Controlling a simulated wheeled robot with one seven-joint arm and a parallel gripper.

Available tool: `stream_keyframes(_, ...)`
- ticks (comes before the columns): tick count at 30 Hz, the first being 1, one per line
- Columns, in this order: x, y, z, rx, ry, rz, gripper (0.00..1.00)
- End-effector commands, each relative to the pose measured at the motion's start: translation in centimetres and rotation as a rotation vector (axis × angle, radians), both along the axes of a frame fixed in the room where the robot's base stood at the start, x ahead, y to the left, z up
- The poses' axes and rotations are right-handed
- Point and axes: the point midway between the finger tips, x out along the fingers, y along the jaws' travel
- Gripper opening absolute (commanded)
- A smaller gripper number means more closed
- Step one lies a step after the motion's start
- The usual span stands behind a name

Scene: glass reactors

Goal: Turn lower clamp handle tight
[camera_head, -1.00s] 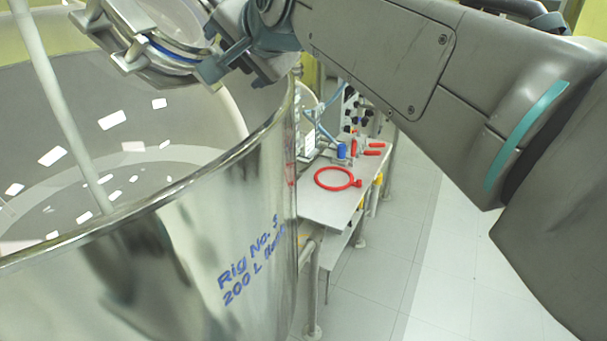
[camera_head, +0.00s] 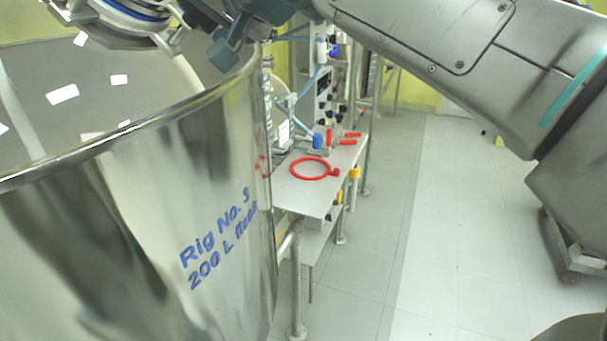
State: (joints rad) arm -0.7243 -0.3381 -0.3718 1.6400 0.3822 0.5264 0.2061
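A metal clamp ring (camera_head: 112,38) around a glass flange shows at the top left, above the steel vessel, cut off by the picture's top edge. I cannot make out which part is the lower clamp handle. My gripper (camera_head: 224,42) is at the top edge, just right of the clamp and over the vessel's rim. One dark grey finger shows clearly; the rest is cut off or hidden by my arm. I cannot tell whether it touches the clamp or holds a handle.
The large steel vessel (camera_head: 150,230), marked "Rig No. 3", fills the left. A metal bench (camera_head: 310,195) with a red ring (camera_head: 312,170), a blue-capped part (camera_head: 317,141) and red-handled items (camera_head: 345,138) stands behind. The tiled floor (camera_head: 430,270) at right is mostly clear.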

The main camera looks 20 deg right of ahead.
Motion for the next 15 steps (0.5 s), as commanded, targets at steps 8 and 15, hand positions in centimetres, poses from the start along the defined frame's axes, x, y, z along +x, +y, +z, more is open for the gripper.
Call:
stream_keyframes(8,-0.11,0.33,-0.47,-0.035,-0.070,0.077,0.82)
stream_keyframes(15,-0.13,0.28,-0.34,-0.059,-0.133,0.133,0.82)
